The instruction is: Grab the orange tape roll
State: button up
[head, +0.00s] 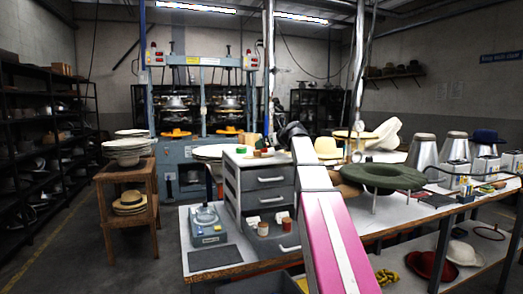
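A small orange-tan item (258,153) lies on top of the grey drawer unit (232,178). It may be the orange tape roll, but it is too small to be sure. My pink and white arm reaches forward over the table, just right of the drawer unit. My gripper (291,131) is the dark shape at the arm's far end, beyond and right of the small item. Its fingers cannot be made out, so I cannot tell whether it is open or holds anything.
A small green item (241,150) is also on the drawer unit. A blue-grey scale (208,225) and small reddish-brown containers (281,217) stand on the workbench (190,268). A green hat (383,177) and metal cones (422,151) are at right. A wooden stand (107,215) is at left.

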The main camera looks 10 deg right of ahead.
jog(key=x, duration=0.2)
jog(key=shift+w+a+f, duration=0.2)
jog(key=shift+w+a, duration=0.05)
jog(key=c, duration=1)
